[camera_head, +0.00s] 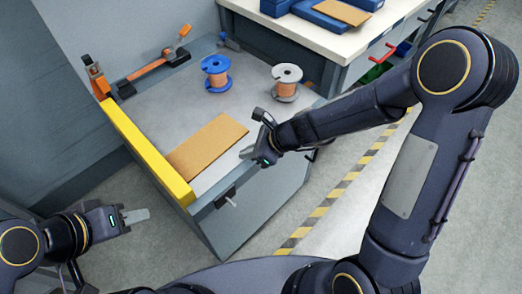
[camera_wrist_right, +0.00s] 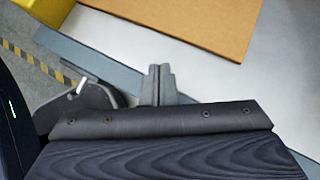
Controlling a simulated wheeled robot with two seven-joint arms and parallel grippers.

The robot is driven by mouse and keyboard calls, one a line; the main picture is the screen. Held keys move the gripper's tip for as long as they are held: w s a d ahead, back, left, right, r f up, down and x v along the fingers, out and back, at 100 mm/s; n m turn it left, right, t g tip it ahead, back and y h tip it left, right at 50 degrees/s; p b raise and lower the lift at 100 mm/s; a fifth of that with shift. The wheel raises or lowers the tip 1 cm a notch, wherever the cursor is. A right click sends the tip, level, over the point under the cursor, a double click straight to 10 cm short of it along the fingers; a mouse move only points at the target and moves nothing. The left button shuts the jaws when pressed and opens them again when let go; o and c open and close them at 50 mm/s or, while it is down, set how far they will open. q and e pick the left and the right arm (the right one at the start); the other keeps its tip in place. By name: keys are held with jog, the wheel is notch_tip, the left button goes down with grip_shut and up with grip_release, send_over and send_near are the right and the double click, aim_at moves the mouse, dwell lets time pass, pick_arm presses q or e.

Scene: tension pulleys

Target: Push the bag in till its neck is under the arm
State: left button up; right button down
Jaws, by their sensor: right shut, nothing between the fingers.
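I cannot make out a bag in either view. An orange and grey arm-like fitting (camera_head: 155,66) lies along the back left edge of the grey worktop (camera_head: 245,97). My right gripper (camera_head: 246,153) is above the front right part of the worktop, just right of a flat brown sheet (camera_head: 207,146). In the right wrist view its two fingers (camera_wrist_right: 158,84) are together with nothing between them, and the brown sheet (camera_wrist_right: 198,16) lies beyond the tips. My left gripper (camera_head: 136,216) is off the worktop at the lower left, with no object visible at it; its finger gap cannot be seen.
A yellow bar (camera_head: 146,151) runs along the worktop's left edge. A blue spool (camera_head: 216,73) and a grey spool (camera_head: 286,82), both copper-wound, stand at the back. Another bench (camera_head: 345,40) stands behind. The worktop's middle is clear.

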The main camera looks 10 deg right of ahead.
aim_at(219, 152)
jog(key=shift+w+a+f+p, duration=0.1)
jog(key=shift+w+a, duration=0.2)
jog(key=shift+a, duration=0.4)
jog(key=shift+w+a+f+p, duration=0.1)
jog(key=shift+w+a, duration=0.15)
jog(key=shift+a, duration=0.4)
jog(key=shift+w+a+p, duration=0.1)
jog(key=shift+w+a, duration=0.2)
jog(key=shift+a, duration=0.4)
jog(key=shift+w+a, duration=0.35)
jog(key=shift+a, duration=0.5)
